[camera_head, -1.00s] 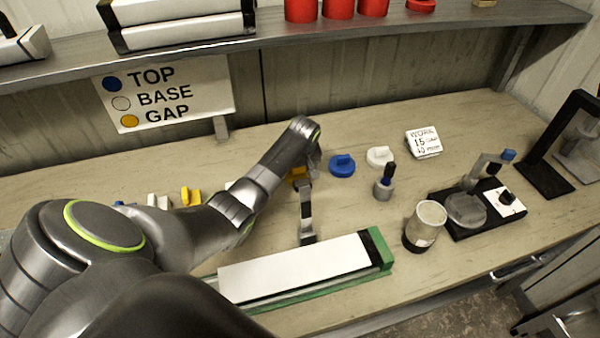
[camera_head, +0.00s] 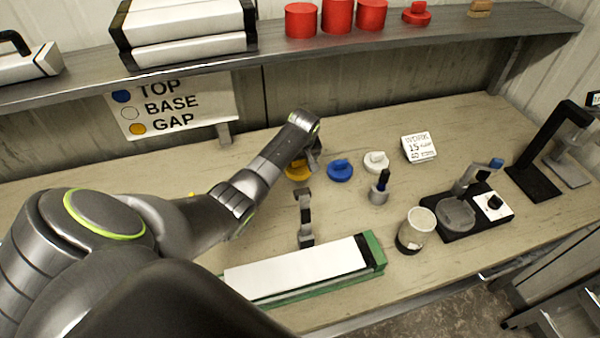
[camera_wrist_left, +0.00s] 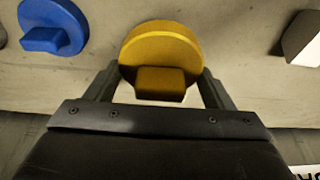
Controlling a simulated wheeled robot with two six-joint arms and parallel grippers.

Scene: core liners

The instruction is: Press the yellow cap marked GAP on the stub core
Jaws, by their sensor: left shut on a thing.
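The yellow cap (camera_head: 297,171) is a round disc with a raised tab, on or just above the bench in the head view. My left gripper (camera_head: 312,158) is at it, jaws closed on its tab. In the left wrist view the yellow cap (camera_wrist_left: 160,45) fills the space between the two fingers (camera_wrist_left: 160,88). No GAP lettering is readable on it. A short cylinder (camera_head: 418,222) with a pale open top and dark lower part stands at the bench front; I cannot tell if it is the stub core. My right gripper is not in view.
A blue cap (camera_head: 340,170) and white cap (camera_head: 376,161) lie right of the yellow one. A white block in a green cradle (camera_head: 374,248) lies in front, with a grey upright clamp (camera_head: 305,220) behind it. A black-based device (camera_head: 466,215) stands right. A shelf (camera_head: 280,50) overhangs the back.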

